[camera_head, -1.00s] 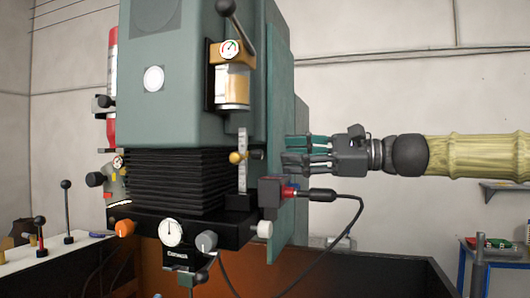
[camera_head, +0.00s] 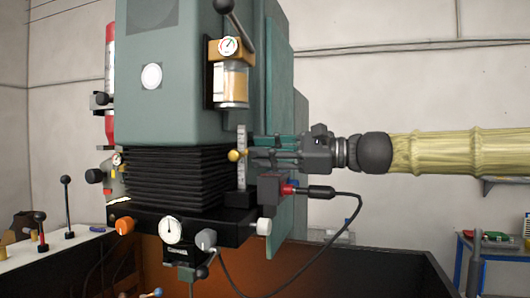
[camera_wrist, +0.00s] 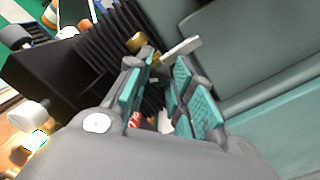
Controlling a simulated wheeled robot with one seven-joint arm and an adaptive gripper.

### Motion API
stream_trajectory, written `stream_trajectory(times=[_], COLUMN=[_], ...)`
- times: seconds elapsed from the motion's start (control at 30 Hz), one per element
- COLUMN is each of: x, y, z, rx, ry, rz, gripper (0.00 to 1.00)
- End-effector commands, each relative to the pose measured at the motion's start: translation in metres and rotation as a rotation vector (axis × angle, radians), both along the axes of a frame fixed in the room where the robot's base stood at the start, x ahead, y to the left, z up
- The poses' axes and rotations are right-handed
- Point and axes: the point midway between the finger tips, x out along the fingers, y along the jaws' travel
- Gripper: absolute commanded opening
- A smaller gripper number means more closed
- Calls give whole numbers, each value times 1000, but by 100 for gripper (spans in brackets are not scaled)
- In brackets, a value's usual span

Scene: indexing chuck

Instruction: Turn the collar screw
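A small brass-coloured knob, which looks like the collar screw (camera_head: 235,155), sits on a white upright scale (camera_head: 242,172) at the right of the black bellows. It also shows in the wrist view (camera_wrist: 137,42), just beyond the fingertips. My gripper (camera_head: 256,151) points left at about the knob's height, its fingertips just right of the scale. In the wrist view my gripper (camera_wrist: 167,62) has its teal-padded fingers apart with a gap between them. I see no grip on the knob; whether a fingertip touches the scale I cannot tell.
The grey-green machine head (camera_head: 165,80) and black bellows (camera_head: 178,180) stand close to my gripper. A red-and-black connector block (camera_head: 272,188) with a cable (camera_head: 350,215) lies just below my fingers. A gauge unit (camera_head: 229,75) is above.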

Motion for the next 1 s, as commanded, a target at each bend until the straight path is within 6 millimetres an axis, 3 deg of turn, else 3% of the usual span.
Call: stream_trajectory(times=[0.1,0.33,0.7,1.0], x=[0,0,1,1], y=[0,-1,-1,-1], z=[0,3,2,0], rx=[0,12,96,102], ry=[0,38,292,313], rz=[0,-1,-1,-1], gripper=[0,0,0,0])
